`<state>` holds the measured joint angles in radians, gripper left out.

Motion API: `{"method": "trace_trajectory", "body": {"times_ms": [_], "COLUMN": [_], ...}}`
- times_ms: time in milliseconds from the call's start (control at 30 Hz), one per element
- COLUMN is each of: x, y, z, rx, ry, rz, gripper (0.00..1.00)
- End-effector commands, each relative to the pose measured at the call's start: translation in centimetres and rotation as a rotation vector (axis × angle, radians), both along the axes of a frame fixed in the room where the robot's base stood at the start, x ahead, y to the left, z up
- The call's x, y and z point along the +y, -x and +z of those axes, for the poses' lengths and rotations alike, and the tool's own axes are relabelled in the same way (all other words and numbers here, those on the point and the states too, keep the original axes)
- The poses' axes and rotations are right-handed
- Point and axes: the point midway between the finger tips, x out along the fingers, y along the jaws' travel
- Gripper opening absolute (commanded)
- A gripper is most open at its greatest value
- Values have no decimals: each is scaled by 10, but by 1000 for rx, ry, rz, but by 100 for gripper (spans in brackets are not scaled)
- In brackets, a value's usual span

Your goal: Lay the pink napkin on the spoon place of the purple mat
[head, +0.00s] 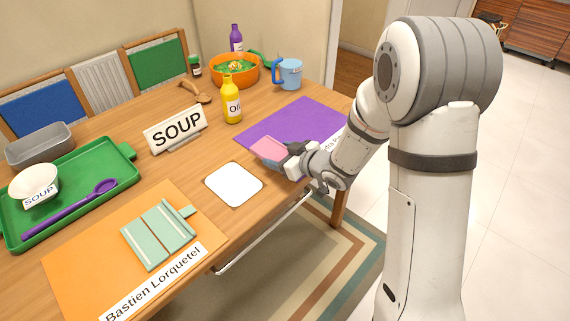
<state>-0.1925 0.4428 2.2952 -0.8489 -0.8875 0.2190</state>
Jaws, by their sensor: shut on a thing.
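The purple mat (290,118) lies at the right end of the table, with a white name label on its near edge partly covered by my arm. My gripper (285,160) is over the mat's near left corner, shut on the pink napkin (268,150). The napkin looks folded, and its right part is hidden by the gripper. I cannot tell whether the napkin touches the mat or is held above it. No marked spoon place can be made out on the mat.
A white square plate (234,184) lies left of the gripper. A yellow oil bottle (231,101), a SOUP sign (176,130), an orange bowl (234,72) and a blue mug (288,73) stand behind. An orange mat (75,262) and green tray (98,160) are at left. The purple mat's middle is clear.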

Motion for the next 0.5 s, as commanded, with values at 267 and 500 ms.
{"method": "trace_trajectory", "body": {"times_ms": [267,500], "x": [-1,-1], "y": [0,0], "z": [-33,-32], "rx": [1,1], "ry": [0,1], "rz": [-3,-2], "gripper": [29,73]}}
